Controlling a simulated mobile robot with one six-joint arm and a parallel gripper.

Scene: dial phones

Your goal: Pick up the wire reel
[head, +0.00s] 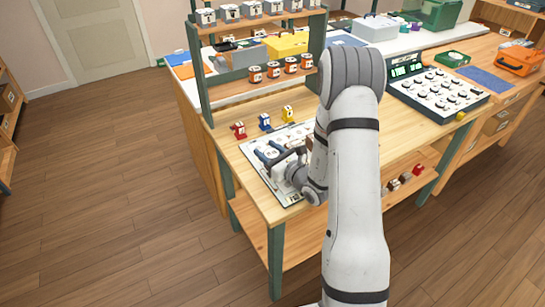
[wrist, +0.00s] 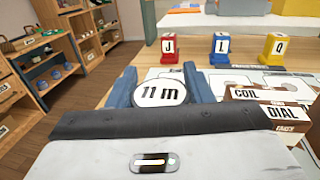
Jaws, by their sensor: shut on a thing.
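A round white face marked "11 m", which looks like the wire reel (wrist: 160,93), sits between the blue fingers of my gripper (wrist: 162,73) in the wrist view. The fingers are shut on its two sides. My gripper (head: 268,153) is low over the pale panel (head: 287,198) on the wooden bench in the head view. The reel is not clear there, and I cannot tell whether it touches the panel. A brown block marked "COIL" and "DIAL" (wrist: 265,112) is to the right of my gripper.
Red (head: 238,130), blue (head: 264,122) and yellow (head: 288,114) lettered pieces stand behind the panel. A green-framed shelf (head: 205,75) with several orange-brown spools stands at the back left. A keyed console (head: 437,90) is on the right. Open floor lies left of the bench.

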